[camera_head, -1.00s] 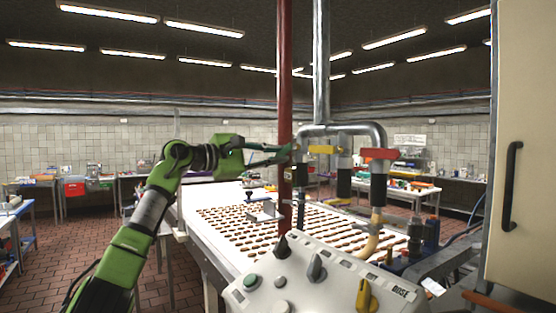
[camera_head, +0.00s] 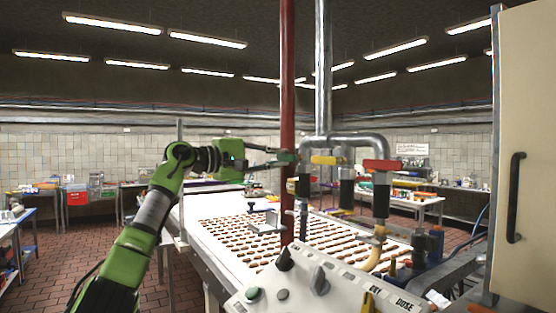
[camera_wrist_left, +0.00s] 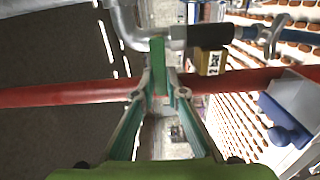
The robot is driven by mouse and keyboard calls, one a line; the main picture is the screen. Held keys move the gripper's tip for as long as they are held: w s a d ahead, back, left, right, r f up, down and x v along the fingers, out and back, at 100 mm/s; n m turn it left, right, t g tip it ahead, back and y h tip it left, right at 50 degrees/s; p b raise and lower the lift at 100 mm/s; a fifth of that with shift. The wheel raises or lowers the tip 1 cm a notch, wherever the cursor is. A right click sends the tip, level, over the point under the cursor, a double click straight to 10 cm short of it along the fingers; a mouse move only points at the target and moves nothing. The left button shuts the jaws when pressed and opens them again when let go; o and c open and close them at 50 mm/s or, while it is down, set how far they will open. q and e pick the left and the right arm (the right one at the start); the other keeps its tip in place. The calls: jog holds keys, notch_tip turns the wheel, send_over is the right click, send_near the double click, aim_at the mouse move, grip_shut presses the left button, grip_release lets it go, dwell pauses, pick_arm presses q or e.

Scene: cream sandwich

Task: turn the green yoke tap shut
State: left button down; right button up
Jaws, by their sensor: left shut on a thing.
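The green yoke tap (camera_head: 287,157) is a small green handle on the pipework, beside the red upright pipe. My left gripper (camera_head: 279,157) reaches in from the left at its height, with its fingertips on the handle. In the left wrist view the teal fingers (camera_wrist_left: 160,92) converge and are shut on the green handle (camera_wrist_left: 159,55), which stands near a grey pipe bend. The fingers and red pipe hide part of the tap in the head view. My right gripper is not in view.
The red pipe (camera_head: 287,90) stands close by my left fingers. Yellow (camera_head: 325,160) and red (camera_head: 382,165) tap handles are to the right. Below are a control panel (camera_head: 310,290) with knobs and a conveyor with rows of biscuits (camera_head: 235,233). A cream cabinet (camera_head: 525,120) stands at right.

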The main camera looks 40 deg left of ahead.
pick_arm(q)
jog(key=shift+f, duration=0.1)
jog(key=c, duration=2)
grip_release()
jog(key=shift+c, duration=0.2)
jog(key=shift+s, duration=0.1)
jog(key=shift+s, duration=0.1)
jog(key=v, duration=1.1)
jog(key=shift+s, duration=0.4)
jog(key=shift+a, duration=0.15)
